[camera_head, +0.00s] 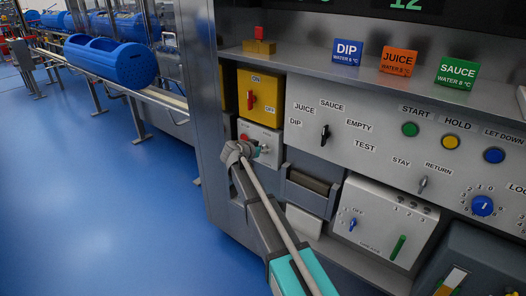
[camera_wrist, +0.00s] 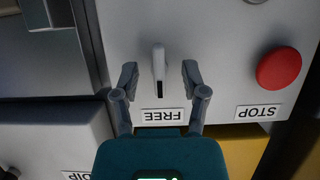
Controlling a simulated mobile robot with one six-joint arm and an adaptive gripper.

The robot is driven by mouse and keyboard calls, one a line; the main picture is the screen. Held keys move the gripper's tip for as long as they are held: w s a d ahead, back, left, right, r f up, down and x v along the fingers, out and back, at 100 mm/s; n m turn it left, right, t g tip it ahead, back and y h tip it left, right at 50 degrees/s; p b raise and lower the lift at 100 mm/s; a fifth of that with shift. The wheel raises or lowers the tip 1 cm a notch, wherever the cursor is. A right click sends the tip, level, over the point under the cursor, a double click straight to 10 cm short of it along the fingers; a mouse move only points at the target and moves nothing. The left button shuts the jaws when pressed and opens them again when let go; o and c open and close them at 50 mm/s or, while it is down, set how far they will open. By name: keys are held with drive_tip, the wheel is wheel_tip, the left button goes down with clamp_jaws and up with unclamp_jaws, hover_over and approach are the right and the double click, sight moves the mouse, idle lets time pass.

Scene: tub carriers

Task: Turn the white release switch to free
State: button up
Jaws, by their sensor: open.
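The white release switch (camera_wrist: 158,62) is a narrow lever on a light grey panel in the wrist view. Its end with a black mark points at the FREE label (camera_wrist: 162,115), which appears upside down. My gripper (camera_wrist: 159,74) is open, with one finger on each side of the switch and a visible gap on both sides. In the head view my gripper (camera_head: 250,151) is at the small grey box (camera_head: 268,132) below the yellow box and covers part of its front.
A red STOP button (camera_wrist: 280,68) sits close beside the switch. The yellow box (camera_head: 260,83) with a red ON/OFF switch is above. A console with several labelled knobs and buttons (camera_head: 325,135) is to the right. Open blue floor (camera_head: 110,220) lies left.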

clamp_jaws()
drive_tip(key=shift+n, duration=0.3)
idle(0.4)
drive_tip(key=shift+w+a+f+n+g+h+b, duration=0.15)
drive_tip(key=shift+n+g+h+b, duration=0.45)
drive_tip(key=shift+n+h+b, duration=0.95)
drive_tip(key=shift+w+a+f+n+g+h+b, duration=0.15)
drive_tip(key=shift+n+g+h+b, duration=0.6)
drive_tip(key=shift+n, duration=1.6)
drive_tip(key=shift+s+r+p, duration=0.1)
drive_tip(key=shift+p, duration=0.2)
